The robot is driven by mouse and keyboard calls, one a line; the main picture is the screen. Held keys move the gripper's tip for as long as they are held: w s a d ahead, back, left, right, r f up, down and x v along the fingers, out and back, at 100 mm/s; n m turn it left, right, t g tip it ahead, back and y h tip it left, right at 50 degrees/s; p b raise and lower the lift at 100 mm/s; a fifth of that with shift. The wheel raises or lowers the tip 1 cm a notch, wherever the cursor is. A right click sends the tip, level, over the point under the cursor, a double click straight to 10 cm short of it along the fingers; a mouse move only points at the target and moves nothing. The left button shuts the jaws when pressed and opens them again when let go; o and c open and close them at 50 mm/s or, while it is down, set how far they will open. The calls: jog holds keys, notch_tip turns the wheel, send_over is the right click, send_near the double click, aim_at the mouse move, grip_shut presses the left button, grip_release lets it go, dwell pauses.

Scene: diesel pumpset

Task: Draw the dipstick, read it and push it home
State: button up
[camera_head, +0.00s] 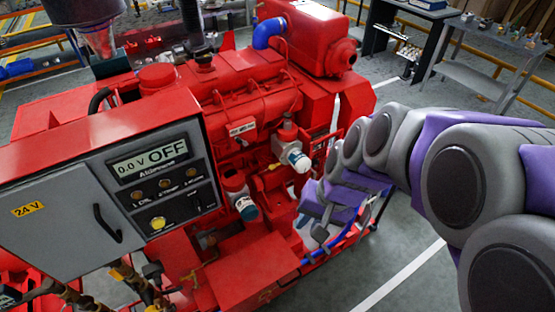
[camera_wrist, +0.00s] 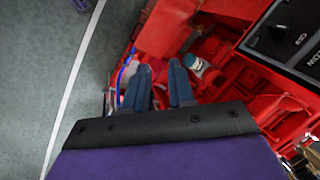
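The red diesel engine (camera_head: 250,95) fills the middle of the head view. I cannot make out the dipstick in either view. My gripper (camera_head: 312,232) is low beside the engine's near right side, partly hidden by its own links. In the wrist view my gripper (camera_wrist: 159,66) has two blue fingers with a clear gap between them and nothing visible held. The fingers point toward the red engine side. A white-ended canister (camera_wrist: 194,64) shows just beyond the right finger. In the head view, two white-ended canisters (camera_head: 298,160) (camera_head: 246,208) sit on the engine's side.
A grey control box (camera_head: 70,225) with a display reading 0.0 V OFF stands at the left front. A red flat-topped block (camera_head: 240,268) lies below the canisters. Grey tables (camera_head: 480,75) stand at the back right. Grey floor (camera_wrist: 40,60) is clear beside the pumpset.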

jog(key=w+a+f+m+t, duration=0.1)
jog(key=w, duration=0.5)
jog(key=w+a+f+m+t+y, duration=0.1)
jog(key=w+a+f, duration=0.1)
jog(key=w, duration=0.3)
jog(key=w+a+f+m+t, duration=0.1)
jog(key=w+a+m, duration=0.1)
jog(key=w, duration=0.4)
jog(key=shift+w+a+f+y, duration=0.1)
jog(key=shift+w+f+y, duration=0.05)
jog(key=shift+w+y, duration=0.2)
grip_shut()
jog(key=m+t, duration=0.3)
jog(key=m, duration=0.2)
send_near(275, 165)
jog(key=shift+h, duration=0.45)
jog(key=x, duration=0.2)
jog(key=b+x, duration=0.1)
jog(key=x, duration=0.1)
jog(key=b+x, duration=0.1)
jog(key=x, duration=0.1)
jog(key=shift+w+a+f, duration=0.1)
jog(key=shift+w+a, duration=0.05)
jog(key=shift+a, duration=0.3)
jog(key=shift+w+a+f, duration=0.1)
jog(key=shift+w, duration=0.05)
